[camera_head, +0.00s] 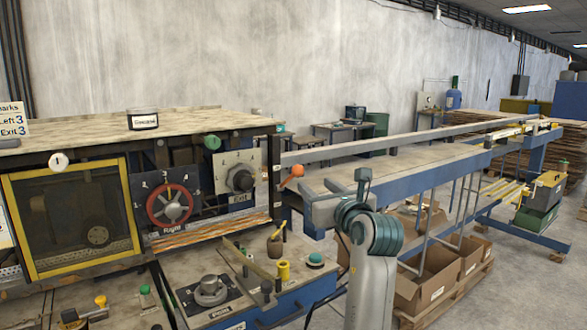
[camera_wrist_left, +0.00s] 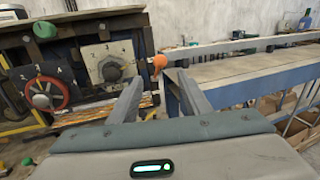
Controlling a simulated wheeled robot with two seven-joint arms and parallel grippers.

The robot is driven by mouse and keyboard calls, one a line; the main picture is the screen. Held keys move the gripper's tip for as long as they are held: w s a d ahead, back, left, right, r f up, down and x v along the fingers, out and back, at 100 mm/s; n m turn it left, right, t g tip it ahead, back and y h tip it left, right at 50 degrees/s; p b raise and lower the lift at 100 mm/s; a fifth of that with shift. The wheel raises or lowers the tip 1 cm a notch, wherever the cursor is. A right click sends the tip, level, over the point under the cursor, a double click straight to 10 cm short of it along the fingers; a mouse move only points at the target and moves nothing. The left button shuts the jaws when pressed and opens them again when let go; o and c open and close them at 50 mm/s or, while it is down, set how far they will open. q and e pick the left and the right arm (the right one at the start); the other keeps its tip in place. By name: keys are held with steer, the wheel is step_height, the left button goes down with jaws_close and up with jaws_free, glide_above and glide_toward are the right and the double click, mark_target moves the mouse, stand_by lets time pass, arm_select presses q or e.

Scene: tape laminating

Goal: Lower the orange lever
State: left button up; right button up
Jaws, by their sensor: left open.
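The orange lever (camera_head: 296,171) is a short arm with a round orange knob, at the right edge of the machine beside the Exit dial. In the left wrist view the orange knob (camera_wrist_left: 160,61) appears just beyond the fingertips, roughly centred in the gap. The lever points up and to the right in the head view. My left gripper (camera_head: 361,181) is to the right of the lever, apart from it. In the left wrist view its fingers (camera_wrist_left: 160,88) are spread with nothing between them. My right gripper is not in view.
The Exit dial (camera_head: 240,179) and red Right handwheel (camera_head: 170,204) are left of the lever. A long conveyor table (camera_head: 400,168) runs to the right behind my left arm. A lower panel (camera_head: 210,292) with knobs sits in front. Cardboard boxes (camera_head: 428,285) stand under the conveyor.

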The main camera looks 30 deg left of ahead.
mark_target(289, 180)
arm_select(q)
steer(key=p+x, duration=0.5)
steer(key=x, duration=1.2)
steer(key=shift+w+a, duration=0.2)
steer(key=shift+w, duration=0.05)
jaws_close()
